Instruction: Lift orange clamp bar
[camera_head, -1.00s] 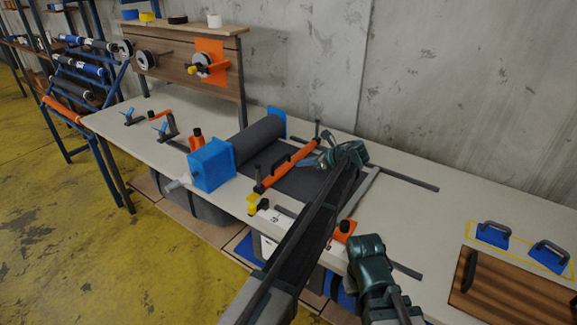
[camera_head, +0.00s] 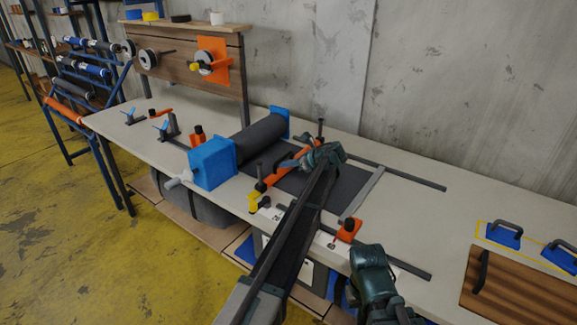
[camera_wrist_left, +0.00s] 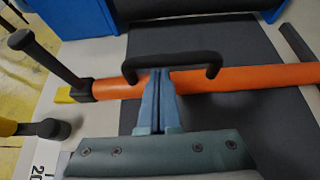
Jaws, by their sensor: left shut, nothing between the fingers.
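The orange clamp bar (camera_head: 289,165) lies across the dark sheet (camera_wrist_left: 215,112) on the bench, and it crosses the left wrist view (camera_wrist_left: 250,78) from side to side. It has a black handle (camera_wrist_left: 180,59) and a black upright post (camera_wrist_left: 45,58) at its left end. My left gripper (camera_head: 286,163) is at the bar's middle. In the left wrist view its fingers (camera_wrist_left: 160,78) are shut together with nothing between them, in front of the handle and overlapping its bar. I cannot tell whether they touch it. My right gripper's fingers do not show.
A dark roll (camera_head: 258,140) sits between blue end blocks (camera_head: 212,163) behind the bar. An orange clamp (camera_head: 347,230) and dark rails (camera_head: 400,174) are to the right. Blue handled pads (camera_head: 503,234) and a wooden board (camera_head: 520,285) are at far right.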

